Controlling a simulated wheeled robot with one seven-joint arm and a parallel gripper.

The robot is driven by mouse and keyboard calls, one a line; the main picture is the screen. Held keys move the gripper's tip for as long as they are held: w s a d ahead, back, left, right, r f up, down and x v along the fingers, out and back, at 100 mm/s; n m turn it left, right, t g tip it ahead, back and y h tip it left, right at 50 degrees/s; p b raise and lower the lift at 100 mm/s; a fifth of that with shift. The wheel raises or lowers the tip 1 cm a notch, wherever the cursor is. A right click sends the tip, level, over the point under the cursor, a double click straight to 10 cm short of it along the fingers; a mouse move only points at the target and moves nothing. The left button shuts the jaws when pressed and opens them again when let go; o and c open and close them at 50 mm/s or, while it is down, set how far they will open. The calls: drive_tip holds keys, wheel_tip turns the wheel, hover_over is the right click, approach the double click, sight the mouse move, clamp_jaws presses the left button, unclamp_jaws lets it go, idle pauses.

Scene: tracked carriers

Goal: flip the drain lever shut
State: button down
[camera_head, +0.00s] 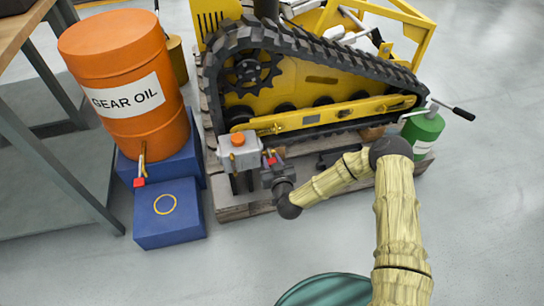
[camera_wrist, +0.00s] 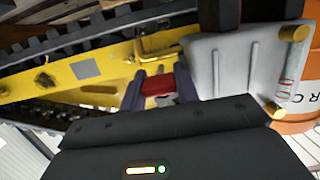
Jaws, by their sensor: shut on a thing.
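A grey metal box (camera_head: 238,150) with an orange cap (camera_head: 238,140) stands at the front left of the yellow tracked carrier. A red lever (camera_head: 271,160) sits at its right side. My gripper (camera_head: 269,168) is at this lever and covers part of it. In the wrist view the red lever (camera_wrist: 158,86) lies between my two fingertips (camera_wrist: 160,90), which are shut on it. The grey box (camera_wrist: 220,65) is just to their right, with brass fittings on its edge. The lever's base and its exact angle are hidden by my gripper.
The carrier's black track (camera_head: 330,60) rises behind my gripper. A green can (camera_head: 424,128) stands right. The floor in front is mostly clear.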

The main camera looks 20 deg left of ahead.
idle(0.3)
drive_tip(key=c, duration=1.3)
unclamp_jaws()
drive_tip(key=p+v, duration=0.6)
drive_tip(key=v, duration=1.1)
drive_tip(key=shift+s+r+p, duration=0.15)
drive_tip(key=shift+s+p, duration=0.05)
drive_tip(key=shift+p, duration=0.15)
